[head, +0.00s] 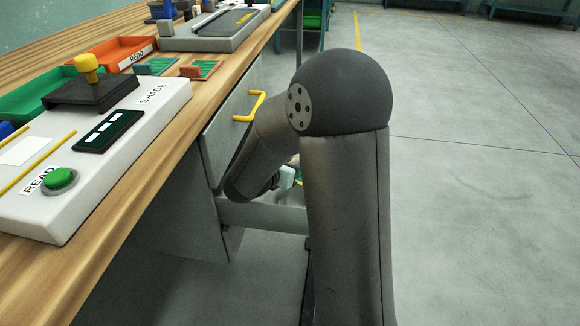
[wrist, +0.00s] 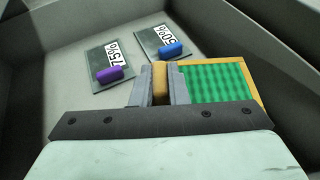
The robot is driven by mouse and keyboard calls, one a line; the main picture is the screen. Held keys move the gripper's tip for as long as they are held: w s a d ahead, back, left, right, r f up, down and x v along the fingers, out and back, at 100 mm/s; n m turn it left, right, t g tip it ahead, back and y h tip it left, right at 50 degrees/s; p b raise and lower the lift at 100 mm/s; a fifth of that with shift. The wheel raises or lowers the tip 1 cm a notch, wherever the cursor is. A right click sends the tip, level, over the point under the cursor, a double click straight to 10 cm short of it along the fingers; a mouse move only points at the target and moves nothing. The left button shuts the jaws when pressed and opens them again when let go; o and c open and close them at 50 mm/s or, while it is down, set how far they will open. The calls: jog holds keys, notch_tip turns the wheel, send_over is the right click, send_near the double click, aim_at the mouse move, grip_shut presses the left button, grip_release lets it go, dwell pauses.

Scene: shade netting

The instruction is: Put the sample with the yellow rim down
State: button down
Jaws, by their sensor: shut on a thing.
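In the wrist view my gripper (wrist: 160,82) is shut on the tan grip block of the sample with the yellow rim (wrist: 215,90). This sample is a green mesh plate with a yellow border, extending to the right of the fingers. It is inside a grey drawer (wrist: 75,30); I cannot tell whether it touches the floor. Beyond it lie a 75% card with a purple grip (wrist: 112,74) and a 50% card with a blue grip (wrist: 170,50). In the head view my arm hides most of the gripper, low beside the bench.
A yellow handle (head: 250,106) is on the cabinet front. The floor at right is clear.

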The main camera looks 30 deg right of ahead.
jog(key=shift+f+b, duration=0.55)
jog(key=shift+b, duration=0.1)
jog(key=c, duration=1.4)
grip_release()
jog(key=shift+r, duration=0.2)
jog(key=shift+s+a+r+p, duration=0.15)
jog(key=shift+a+r+p, duration=0.25)
jog(key=shift+r+p, duration=0.5)
jog(key=p+v, duration=0.3)
jog(key=v, duration=0.7)
jog(key=shift+s+a+f, duration=0.15)
jog(key=shift+s+a, duration=0.15)
jog(key=shift+a, duration=0.15)
